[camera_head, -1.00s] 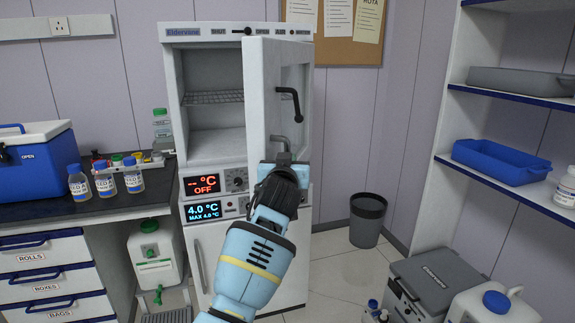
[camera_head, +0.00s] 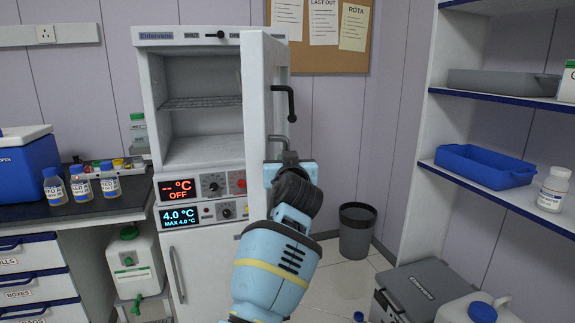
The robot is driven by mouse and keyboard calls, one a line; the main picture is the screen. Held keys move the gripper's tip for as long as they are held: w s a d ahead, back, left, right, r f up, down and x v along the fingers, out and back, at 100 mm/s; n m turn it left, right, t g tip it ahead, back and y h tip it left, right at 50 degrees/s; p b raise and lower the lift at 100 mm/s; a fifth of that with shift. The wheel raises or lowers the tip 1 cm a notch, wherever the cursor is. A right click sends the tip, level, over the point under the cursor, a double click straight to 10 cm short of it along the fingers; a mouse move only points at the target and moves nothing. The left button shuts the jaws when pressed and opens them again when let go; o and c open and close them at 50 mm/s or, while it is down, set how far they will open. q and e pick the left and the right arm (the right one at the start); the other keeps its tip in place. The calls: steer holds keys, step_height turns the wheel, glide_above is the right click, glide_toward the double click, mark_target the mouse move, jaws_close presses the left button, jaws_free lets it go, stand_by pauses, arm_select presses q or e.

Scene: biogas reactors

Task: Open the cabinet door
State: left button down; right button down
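The upper cabinet (camera_head: 156,100) stands with its white door (camera_head: 256,95) swung wide open toward me, hinged on the right. Its inside is empty apart from a wire shelf (camera_head: 203,102). A black handle (camera_head: 290,102) and a grey bent bar (camera_head: 279,138) show at the door's right side. My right gripper (camera_head: 290,162) is at the lower part of the door, near the grey bar. My wrist hides most of its fingers, so I cannot tell whether they are shut or touching the door. My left gripper is not in view.
A lower unit with a closed door (camera_head: 205,265) stands below the displays. A bench (camera_head: 95,205) with bottles and a blue cooler (camera_head: 25,165) is at left. A bin (camera_head: 357,230), grey box (camera_head: 425,285) and shelves (camera_head: 490,205) are at right.

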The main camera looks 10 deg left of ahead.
steer(key=shift+d, duration=0.1)
steer(key=shift+f, duration=0.1)
stand_by(0.3)
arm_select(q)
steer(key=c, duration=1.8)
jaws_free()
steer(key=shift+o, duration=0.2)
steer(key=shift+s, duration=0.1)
arm_select(e)
steer(key=shift+s+d, duration=0.15)
